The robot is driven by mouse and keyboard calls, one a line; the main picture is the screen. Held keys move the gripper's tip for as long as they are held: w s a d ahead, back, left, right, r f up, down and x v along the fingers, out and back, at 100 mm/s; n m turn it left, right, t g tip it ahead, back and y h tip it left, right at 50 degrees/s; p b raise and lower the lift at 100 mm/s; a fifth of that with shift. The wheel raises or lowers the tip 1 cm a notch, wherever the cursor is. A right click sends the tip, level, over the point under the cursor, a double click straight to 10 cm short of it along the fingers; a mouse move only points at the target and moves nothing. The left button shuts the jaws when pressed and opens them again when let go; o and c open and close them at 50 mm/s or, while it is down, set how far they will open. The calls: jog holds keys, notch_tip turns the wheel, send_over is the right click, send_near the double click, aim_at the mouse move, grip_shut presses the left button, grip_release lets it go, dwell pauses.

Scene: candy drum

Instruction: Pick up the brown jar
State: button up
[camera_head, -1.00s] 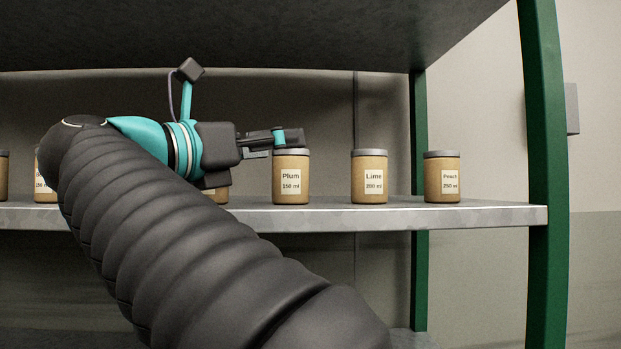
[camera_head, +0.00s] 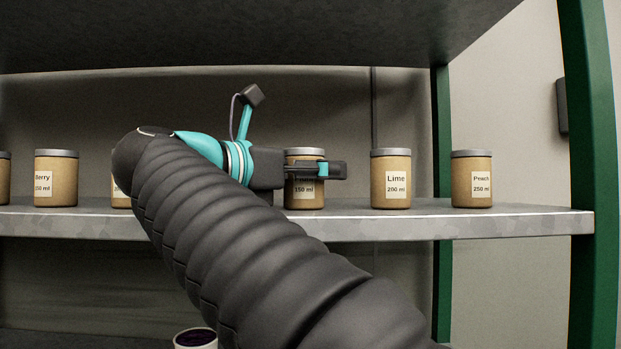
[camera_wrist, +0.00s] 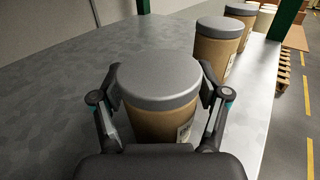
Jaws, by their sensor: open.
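Several brown jars with grey lids stand upright in a row on the shelf. The brown jar marked 150 ml (camera_head: 305,199) has my gripper (camera_head: 325,170) across its front in the head view, hiding the upper label. In the wrist view, a brown jar (camera_wrist: 155,122) stands between the two open fingers of my gripper (camera_wrist: 158,88), one on each side of its upper body, below the lid. Whether the fingers touch it, I cannot tell. The Lime jar (camera_head: 391,180) and the Peach jar (camera_head: 471,180) stand to the right.
The grey shelf (camera_head: 400,224) has bare room left of the held-between jar in the wrist view. An upper shelf (camera_head: 250,35) hangs overhead. A green post (camera_head: 588,150) stands at the right. The Berry jar (camera_head: 56,180) is at the left; a dark-topped container (camera_head: 195,338) sits below.

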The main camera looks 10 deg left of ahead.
jog(key=shift+w+d, duration=0.15)
jog(key=shift+w, duration=0.05)
jog(key=c, duration=1.2)
grip_shut()
jog(key=shift+r, duration=0.75)
jog(key=r, duration=0.1)
jog(key=r+p, duration=0.1)
jog(key=r, duration=0.1)
jog(key=shift+s+d, duration=0.1)
jog(key=shift+d, duration=0.15)
jog(key=s+d+r, duration=0.3)
jog(key=d+r, duration=0.3)
jog(key=d, duration=0.4)
jog(key=shift+s+d+r, duration=0.25)
jog(key=shift+s+r, duration=0.05)
jog(key=shift+s, duration=0.05)
